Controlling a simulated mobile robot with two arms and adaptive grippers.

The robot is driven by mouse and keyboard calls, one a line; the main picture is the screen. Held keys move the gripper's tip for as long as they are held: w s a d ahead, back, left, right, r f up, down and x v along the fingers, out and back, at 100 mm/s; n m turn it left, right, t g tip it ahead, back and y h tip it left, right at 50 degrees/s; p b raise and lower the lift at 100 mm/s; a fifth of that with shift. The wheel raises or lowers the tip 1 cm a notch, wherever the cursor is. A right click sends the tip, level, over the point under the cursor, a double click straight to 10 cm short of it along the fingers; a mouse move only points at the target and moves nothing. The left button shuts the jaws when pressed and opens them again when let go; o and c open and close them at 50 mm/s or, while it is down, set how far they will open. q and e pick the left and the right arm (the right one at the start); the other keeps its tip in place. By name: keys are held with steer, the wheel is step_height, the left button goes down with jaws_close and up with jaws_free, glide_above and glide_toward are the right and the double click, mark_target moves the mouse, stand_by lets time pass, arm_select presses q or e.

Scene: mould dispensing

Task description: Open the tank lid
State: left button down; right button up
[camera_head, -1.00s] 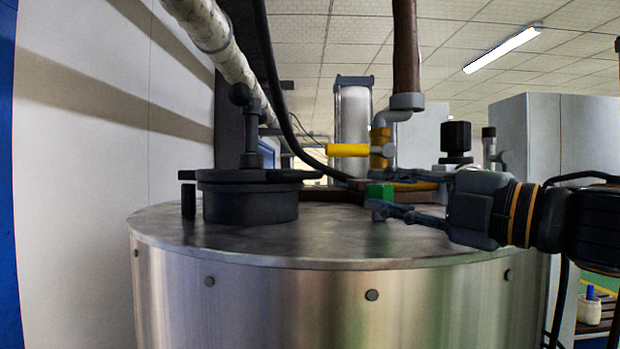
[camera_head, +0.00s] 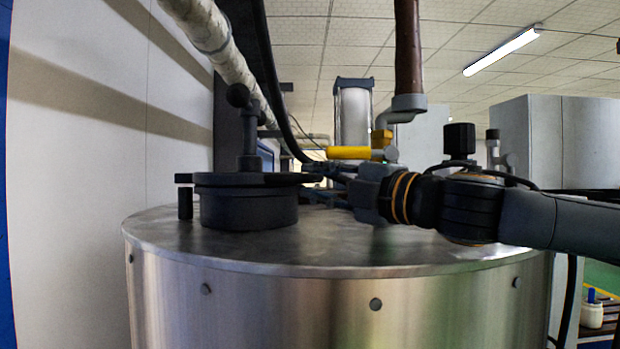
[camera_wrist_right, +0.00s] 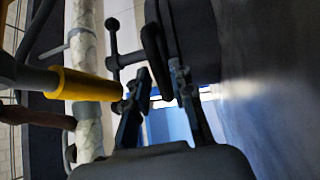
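The dark round tank lid (camera_head: 235,180) sits flat on its collar (camera_head: 248,208) on the steel tank (camera_head: 330,238). An upright post with a ball knob (camera_head: 239,96) rises at the lid. A dark bar sticks out from the lid's right side. My right gripper (camera_head: 312,181) comes in from the right, its fingertips by that bar. In the right wrist view my gripper's fingers (camera_wrist_right: 160,78) are apart. The dark bar (camera_wrist_right: 154,42) reaches toward the gap between their tips; I cannot tell whether they touch it. My left gripper is not in view.
A yellow-handled valve (camera_head: 350,153) stands behind the gripper, under a brown vertical pipe (camera_head: 407,50). A pale thick pipe (camera_head: 215,38) slants across at upper left. A white wall (camera_head: 80,160) is on the left. The tank top's front is clear.

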steer(key=shift+x, duration=0.75)
steer(key=shift+s, duration=0.1)
jaws_close()
